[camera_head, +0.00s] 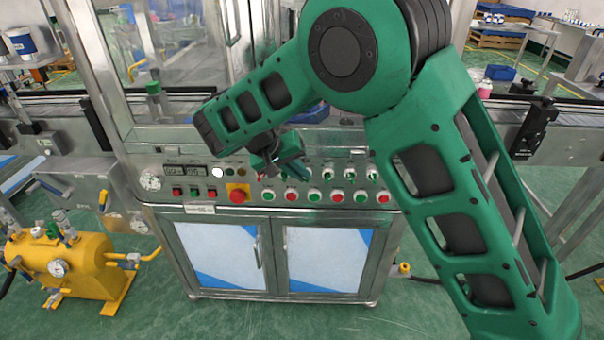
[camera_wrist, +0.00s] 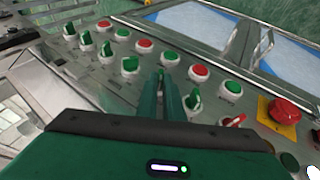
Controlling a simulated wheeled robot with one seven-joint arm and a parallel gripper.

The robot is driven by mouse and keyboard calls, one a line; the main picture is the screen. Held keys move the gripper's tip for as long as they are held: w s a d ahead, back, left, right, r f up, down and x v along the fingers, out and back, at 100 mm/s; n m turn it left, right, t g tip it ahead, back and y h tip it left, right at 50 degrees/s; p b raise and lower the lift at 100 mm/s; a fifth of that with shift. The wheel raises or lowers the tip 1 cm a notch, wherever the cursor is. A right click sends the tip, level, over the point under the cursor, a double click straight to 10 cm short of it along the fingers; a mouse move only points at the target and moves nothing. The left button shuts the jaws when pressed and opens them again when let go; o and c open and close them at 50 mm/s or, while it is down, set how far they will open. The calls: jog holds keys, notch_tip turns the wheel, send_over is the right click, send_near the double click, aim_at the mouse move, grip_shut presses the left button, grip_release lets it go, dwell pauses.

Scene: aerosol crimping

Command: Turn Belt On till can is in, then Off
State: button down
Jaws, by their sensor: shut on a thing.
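The control panel (camera_head: 215,183) of the crimping machine faces me, with a row of rotary selector knobs above rows of red and green push buttons. My gripper (camera_head: 290,168) is at the upper row, right of the red emergency stop (camera_head: 238,193). In the wrist view my gripper's two fingers (camera_wrist: 168,92) are close together, shut on a green selector knob that they mostly hide. A free green selector knob (camera_wrist: 193,102) is beside the fingers, and a red selector knob (camera_wrist: 233,121) is beyond it. The conveyor belt (camera_head: 570,119) runs behind my arm. Knob labels are not readable.
The glazed machine enclosure (camera_head: 150,45) stands above the panel. A yellow tank (camera_head: 75,265) stands at lower left.

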dwell(0.4)
jog(key=c, duration=1.9)
grip_release()
jog(key=shift+a, duration=0.1)
jog(key=v, duration=1)
jog(key=shift+a+r, duration=0.15)
jog(key=shift+r, duration=0.05)
jog(key=shift+s, duration=0.1)
